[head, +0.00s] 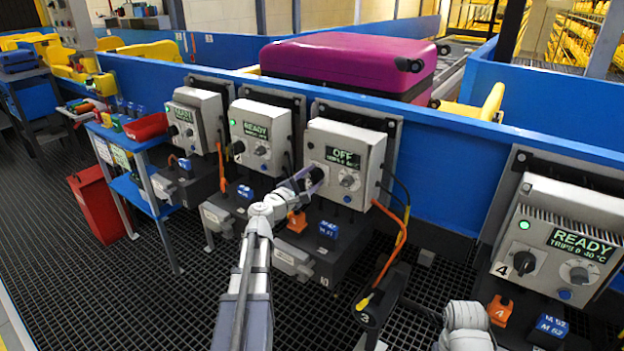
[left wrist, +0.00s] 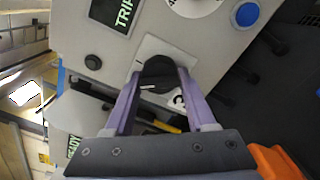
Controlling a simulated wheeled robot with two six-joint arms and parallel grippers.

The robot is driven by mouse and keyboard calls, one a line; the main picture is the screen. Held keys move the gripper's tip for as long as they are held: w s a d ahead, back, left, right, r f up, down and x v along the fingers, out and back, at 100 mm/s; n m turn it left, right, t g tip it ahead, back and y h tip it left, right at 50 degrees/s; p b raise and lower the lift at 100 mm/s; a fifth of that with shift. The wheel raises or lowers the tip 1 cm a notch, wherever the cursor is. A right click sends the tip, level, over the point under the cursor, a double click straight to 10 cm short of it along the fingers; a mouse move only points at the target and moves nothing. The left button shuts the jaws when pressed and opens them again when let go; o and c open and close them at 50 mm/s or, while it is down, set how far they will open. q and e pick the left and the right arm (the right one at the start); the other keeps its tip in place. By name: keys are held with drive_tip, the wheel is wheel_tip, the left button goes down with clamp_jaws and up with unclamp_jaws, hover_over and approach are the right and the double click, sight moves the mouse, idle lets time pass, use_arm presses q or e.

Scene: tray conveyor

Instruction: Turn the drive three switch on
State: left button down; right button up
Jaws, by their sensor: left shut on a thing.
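The drive three box (head: 372,150) is light grey and its display (head: 342,157) reads OFF. My left gripper (head: 312,178) is at the lower left of its front. In the left wrist view, the purple fingers of my left gripper (left wrist: 157,85) are shut on the black rotary switch (left wrist: 158,72), one on each side. A short white mark shows on the switch, and a partly covered 3 is on the plate (left wrist: 180,47) beside it. The box's display (left wrist: 118,12) is cut off there, showing TRIP.
Two similar boxes stand left, one showing READY (head: 256,131), with green lamps. The drive four box (head: 566,240) at right shows READY. Orange cables (head: 400,235) hang beside drive three. A magenta suitcase (head: 345,62) lies behind the blue wall (head: 450,190).

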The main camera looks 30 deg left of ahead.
use_arm(q)
drive_tip(key=m, duration=0.6)
drive_tip(key=shift+m, duration=0.4)
idle(0.4)
drive_tip(key=shift+c, duration=1.1)
unclamp_jaws()
drive_tip(key=shift+s+a, duration=0.15)
drive_tip(key=shift+s, duration=1.8)
drive_tip(key=shift+s+a, duration=0.15)
drive_tip(key=shift+s, duration=1.8)
drive_tip(key=s+d+m+g+h+p, duration=0.25)
drive_tip(key=d+m+g+p, duration=0.4)
drive_tip(key=d, duration=0.95)
drive_tip(key=s+d+m+g+h+p, duration=0.2)
drive_tip(key=d+m+g+h+p, duration=0.4)
drive_tip(key=d, duration=1)
drive_tip(key=s+d+r+m+g+y+p, duration=0.2)
drive_tip(key=s+d+m+g+y+p, duration=0.1)
drive_tip(key=s+m+y+p, duration=0.1)
drive_tip(key=s+d+r+m+g+y+p, duration=0.1)
drive_tip(key=s+d+m+g+y+p, duration=0.2)
drive_tip(key=s+y+p, duration=0.4)
drive_tip(key=s+m+p, duration=0.1)
drive_tip(key=s+p, duration=0.1)
drive_tip(key=s, duration=0.2)
drive_tip(key=shift+s+r, duration=0.2)
drive_tip(key=shift+r, duration=0.15)
